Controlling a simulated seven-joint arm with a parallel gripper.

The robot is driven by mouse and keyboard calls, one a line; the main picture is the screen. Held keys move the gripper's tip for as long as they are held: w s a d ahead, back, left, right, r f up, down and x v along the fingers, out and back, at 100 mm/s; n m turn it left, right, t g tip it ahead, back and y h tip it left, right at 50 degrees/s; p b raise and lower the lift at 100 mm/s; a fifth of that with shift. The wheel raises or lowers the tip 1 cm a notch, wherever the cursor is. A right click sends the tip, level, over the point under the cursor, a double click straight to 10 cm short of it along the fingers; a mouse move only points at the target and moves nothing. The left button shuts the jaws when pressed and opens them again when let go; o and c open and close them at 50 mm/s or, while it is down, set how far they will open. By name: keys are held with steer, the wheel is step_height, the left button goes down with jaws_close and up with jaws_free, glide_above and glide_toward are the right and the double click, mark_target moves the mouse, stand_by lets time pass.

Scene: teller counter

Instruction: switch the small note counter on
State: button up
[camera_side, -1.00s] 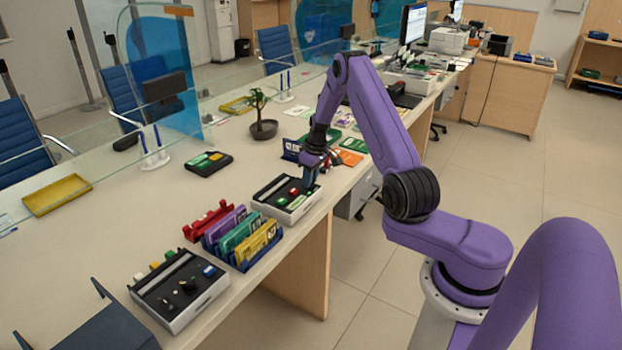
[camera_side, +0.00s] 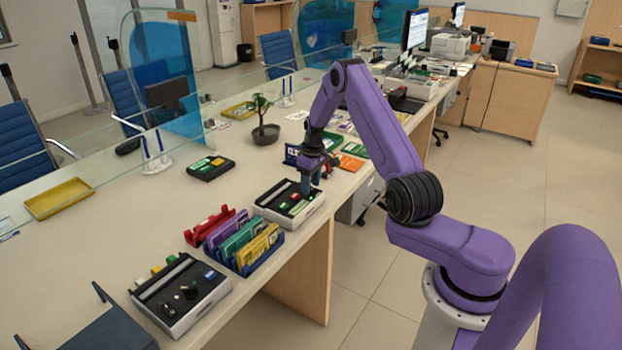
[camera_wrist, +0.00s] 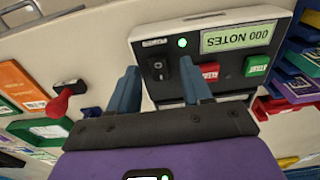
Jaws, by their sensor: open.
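The small note counter (camera_side: 312,211) is a black-topped, light-sided box near the counter's front edge; it also fills the upper right of the wrist view (camera_wrist: 228,72). Its green display (camera_wrist: 238,37) reads "000 NOTES" and its small lamp (camera_wrist: 182,42) glows green. A black rocker switch (camera_wrist: 159,69) sits left of a red button (camera_wrist: 209,72) and a green button (camera_wrist: 257,65). My gripper (camera_side: 305,189) is open and empty, over the counter's panel. In the wrist view its blue fingers (camera_wrist: 160,88) stand either side of the switch; contact cannot be told.
A rack of coloured folders (camera_side: 242,238) stands close beside the note counter. A second black-topped device (camera_side: 208,293) with knobs lies nearer the camera. A dark keypad device (camera_side: 211,168) and a potted plant (camera_side: 265,135) stand behind. A red-handled object (camera_wrist: 60,103) is left of my fingers.

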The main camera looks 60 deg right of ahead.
mark_target(314, 189)
step_height(314, 189, up, 17)
steer(key=s, duration=0.1)
steer(key=shift+r, duration=0.2)
stand_by(0.3)
steer(key=a+r+n, duration=0.3)
steer(key=a, duration=1.1)
steer(key=s+a+r+n, duration=0.1)
steer(key=s+a+n, duration=0.1)
steer(key=s+a, duration=0.35)
steer(key=s+a+n, duration=0.1)
steer(key=s+a, duration=0.1)
steer(key=a, duration=0.6)
steer(key=s+a+n, duration=0.2)
steer(key=s+n, duration=0.1)
steer(key=s, duration=1)
steer(key=s+a+f+n, duration=0.1)
steer(key=s+a+n, duration=0.1)
steer(key=s, duration=1.1)
steer(key=shift+s+f+n+g, duration=0.15)
steer(key=shift+s+n+g, duration=0.2)
steer(key=shift+n, duration=0.45)
